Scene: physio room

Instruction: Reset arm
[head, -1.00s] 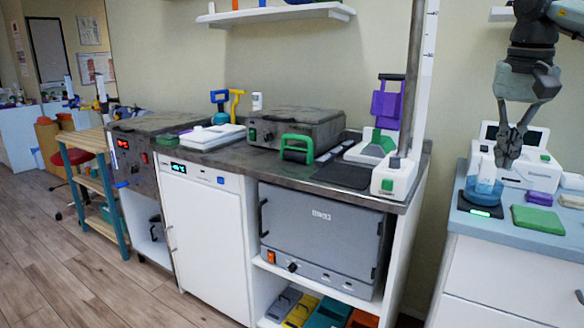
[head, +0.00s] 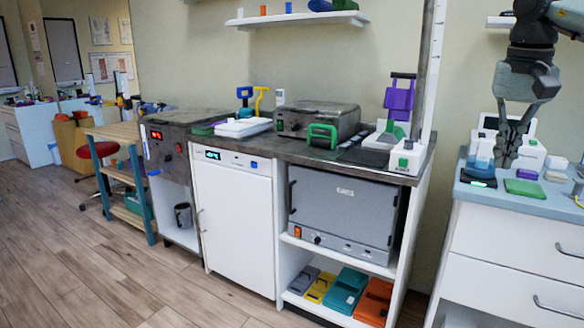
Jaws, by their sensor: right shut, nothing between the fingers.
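My right gripper (head: 506,159) hangs down at the upper right from a dark arm. Its fingers are shut and empty. It is in front of the white device with a screen (head: 531,151) on the right-hand counter. A blue beaker-like vessel (head: 480,160) stands just left of the fingers, on a small black scale with a lit green display (head: 478,182). I cannot tell whether the fingers touch anything. The left gripper is out of view.
A green pad (head: 523,187) and a purple block (head: 527,174) lie on the right-hand counter. A shelf (head: 298,19) hangs above. The wooden floor (head: 90,260) at left is clear.

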